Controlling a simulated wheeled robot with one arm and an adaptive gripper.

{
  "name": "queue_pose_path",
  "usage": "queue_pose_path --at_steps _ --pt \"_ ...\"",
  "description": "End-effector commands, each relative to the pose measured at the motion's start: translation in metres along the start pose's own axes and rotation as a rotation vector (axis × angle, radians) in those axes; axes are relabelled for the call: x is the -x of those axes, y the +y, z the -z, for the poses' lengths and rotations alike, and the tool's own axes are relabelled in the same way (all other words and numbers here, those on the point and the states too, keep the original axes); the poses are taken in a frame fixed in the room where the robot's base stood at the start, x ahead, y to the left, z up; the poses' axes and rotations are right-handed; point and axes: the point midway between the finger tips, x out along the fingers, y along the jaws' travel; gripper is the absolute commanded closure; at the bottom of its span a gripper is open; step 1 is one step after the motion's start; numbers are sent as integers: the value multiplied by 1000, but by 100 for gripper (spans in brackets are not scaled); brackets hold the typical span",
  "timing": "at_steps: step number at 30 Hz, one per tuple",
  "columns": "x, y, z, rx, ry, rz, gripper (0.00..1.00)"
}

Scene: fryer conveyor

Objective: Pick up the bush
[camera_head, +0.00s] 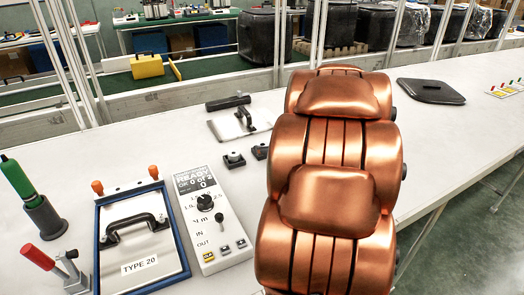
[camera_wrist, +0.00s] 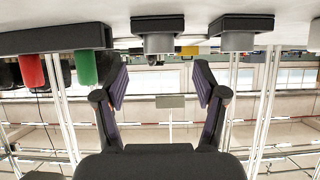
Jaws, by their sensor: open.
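I cannot tell for certain which part is the bush. Two small dark blocks stand side by side on the white table, a left one (camera_head: 234,160) with a light round part and a right one (camera_head: 261,151) partly by my arm. The wrist view appears upside down. In it, two dark blocks with grey round parts show along the top, one near the middle (camera_wrist: 158,42) and one to the right (camera_wrist: 238,40). My gripper (camera_wrist: 160,80) is open and empty, with its fingers apart and clear of both. In the head view my copper arm hides the gripper.
A blue-framed TYPE 20 plate (camera_head: 135,240) and a control box (camera_head: 214,225) stand left of my arm. A green-handled tool (camera_head: 20,180) and red-handled lever (camera_head: 37,257) are at far left. A handled plate (camera_head: 226,124) lies behind; the table's right part is mostly clear.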

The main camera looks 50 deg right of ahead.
Motion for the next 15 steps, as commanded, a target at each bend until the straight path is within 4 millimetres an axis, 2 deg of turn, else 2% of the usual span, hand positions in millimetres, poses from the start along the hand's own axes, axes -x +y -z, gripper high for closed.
queue_pose_path --at_steps 9,15 --pt "-37 1 1 3 -1 1 29" --pt "-50 1 1 1 -2 0 29"
